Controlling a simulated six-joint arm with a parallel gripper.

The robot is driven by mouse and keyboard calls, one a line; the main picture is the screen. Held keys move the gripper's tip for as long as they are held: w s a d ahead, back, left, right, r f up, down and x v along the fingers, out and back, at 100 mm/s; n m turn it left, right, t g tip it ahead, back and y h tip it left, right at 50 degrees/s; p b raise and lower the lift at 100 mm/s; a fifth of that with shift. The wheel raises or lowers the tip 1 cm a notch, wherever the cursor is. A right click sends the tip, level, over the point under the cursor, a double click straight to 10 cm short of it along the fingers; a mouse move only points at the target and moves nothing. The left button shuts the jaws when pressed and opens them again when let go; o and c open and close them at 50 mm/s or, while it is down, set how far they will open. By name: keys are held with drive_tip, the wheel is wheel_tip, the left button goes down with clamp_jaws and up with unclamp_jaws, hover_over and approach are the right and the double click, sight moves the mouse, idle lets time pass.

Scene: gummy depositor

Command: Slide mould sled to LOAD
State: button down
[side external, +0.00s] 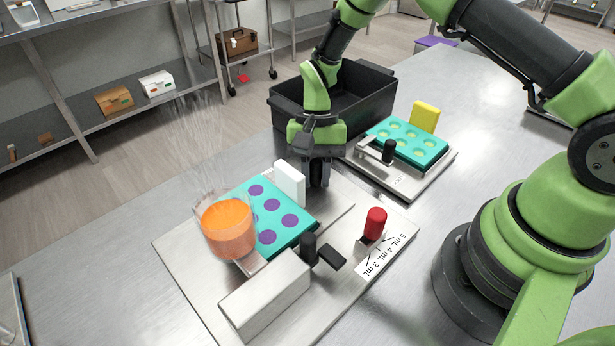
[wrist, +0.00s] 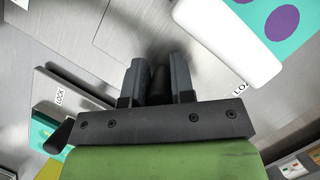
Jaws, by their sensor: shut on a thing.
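The teal mould (side external: 300,222) with purple-filled cavities lies on the depositor's metal plate (side external: 190,265) in the side view. Its corner also shows at the top right of the wrist view (wrist: 298,42). A white block (side external: 290,181) stands at its far edge, and also shows large in the wrist view (wrist: 230,45). My gripper (side external: 318,183) is down beside the white block, on its right. In the wrist view its fingers (wrist: 160,78) are shut on a dark upright knob; the sled beneath it is mostly hidden.
A clear hopper (side external: 228,228) of orange liquid hangs over the mould's left part. A red dosing knob (side external: 375,222) and a black knob (side external: 309,247) stand nearer. A second teal mould (side external: 410,140), a yellow block (side external: 424,116) and a black bin (side external: 375,95) are behind.

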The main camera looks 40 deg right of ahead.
drive_tip(key=c, duration=1)
unclamp_jaws()
drive_tip(key=shift+o, duration=0.2)
drive_tip(key=shift+r, duration=0.1)
drive_tip(key=v, duration=1)
